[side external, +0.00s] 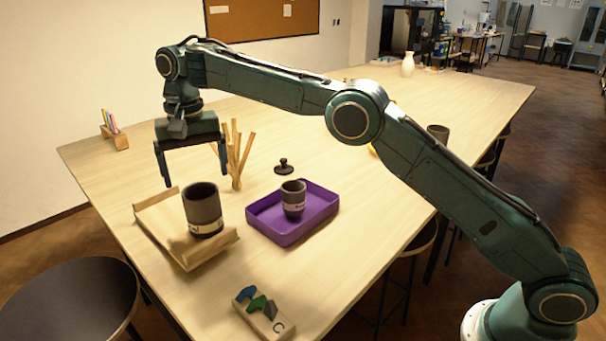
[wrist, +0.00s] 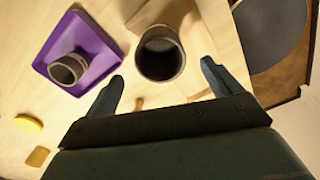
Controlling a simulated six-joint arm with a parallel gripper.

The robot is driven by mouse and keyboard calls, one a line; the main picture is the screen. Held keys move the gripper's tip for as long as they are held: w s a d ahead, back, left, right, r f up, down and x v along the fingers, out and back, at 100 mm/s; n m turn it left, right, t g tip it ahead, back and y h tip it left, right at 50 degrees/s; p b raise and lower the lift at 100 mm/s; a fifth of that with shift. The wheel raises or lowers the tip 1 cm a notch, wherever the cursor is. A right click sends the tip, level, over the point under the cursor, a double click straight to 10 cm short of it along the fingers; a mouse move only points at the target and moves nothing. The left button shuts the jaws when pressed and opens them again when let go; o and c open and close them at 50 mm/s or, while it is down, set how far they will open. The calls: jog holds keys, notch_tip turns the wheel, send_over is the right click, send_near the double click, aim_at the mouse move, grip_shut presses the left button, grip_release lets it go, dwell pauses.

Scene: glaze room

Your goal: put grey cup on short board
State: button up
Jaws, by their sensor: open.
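A large dark grey cup (side external: 203,212) with a pale lettered band stands upright on a light wood board (side external: 160,222) with raised ends. A smaller grey cup (side external: 293,203) with a similar band stands upright in a purple tray (side external: 268,229). My gripper (side external: 195,178) is open and empty, pointing down above and slightly behind the large cup. In the wrist view, the large cup (wrist: 161,58) shows its open mouth between and beyond my fingertips. The small cup (wrist: 66,70) is at the left in the purple tray (wrist: 98,44). I cannot tell which board is the short one.
A bunch of wooden sticks (side external: 235,160) stands close behind my gripper. A dark knobbed object (side external: 284,167) lies behind the tray. A block with coloured pieces (side external: 262,312) is at the front edge. Another dark cup (side external: 438,132) stands behind my arm. A stool (side external: 70,300) is at left.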

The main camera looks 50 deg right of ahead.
jog(key=shift+r, duration=1.2)
jog(key=shift+r, duration=0.1)
jog(key=s+d+r+n+t, duration=0.1)
jog(key=s+d+r+t, duration=0.1)
jog(key=s+d+r, duration=0.6)
jog(key=s+d+r+n+t, duration=0.1)
jog(key=s+d+r, duration=0.4)
jog(key=s, duration=0.5)
jog(key=s+d+f+n+t, duration=0.1)
jog(key=s+d+f, duration=0.1)
jog(key=s, duration=0.5)
jog(key=s+d+f, duration=0.2)
jog(key=s+f, duration=0.3)
jog(key=s, duration=0.3)
jog(key=s+d+f+n+t, duration=0.1)
jog(key=s+f, duration=0.3)
jog(key=s, duration=0.4)
jog(key=shift+d+f+n+t, duration=0.25)
jog(key=shift+d+n+t, duration=0.05)
jog(key=shift+d, duration=0.45)
